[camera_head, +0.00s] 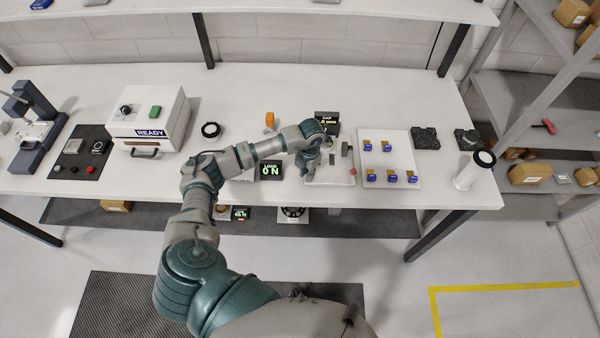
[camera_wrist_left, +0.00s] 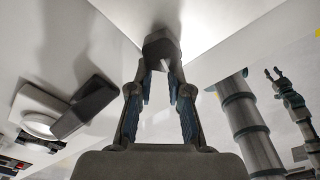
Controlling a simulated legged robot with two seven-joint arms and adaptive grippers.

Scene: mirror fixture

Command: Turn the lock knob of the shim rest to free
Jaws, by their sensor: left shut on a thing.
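A light fixture plate (camera_head: 330,181), seemingly the shim rest, lies near the front of the bench, with a dark upright block (camera_head: 345,149) and a small red part (camera_head: 352,171) on its right side. My left gripper (camera_head: 307,171) reaches down over its left part and hides what is under it. In the left wrist view, my left gripper (camera_wrist_left: 160,84) has its two fingers on a dark faceted knob (camera_wrist_left: 161,47) with a pale line on it. The knob sits between the fingertips; its setting cannot be read.
A LOAD display (camera_head: 270,171) reading 0 N stands left of the plate, and a GAP display (camera_head: 326,119) stands behind. A white tray (camera_head: 410,142) with several blue-and-brown pieces lies to the right.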

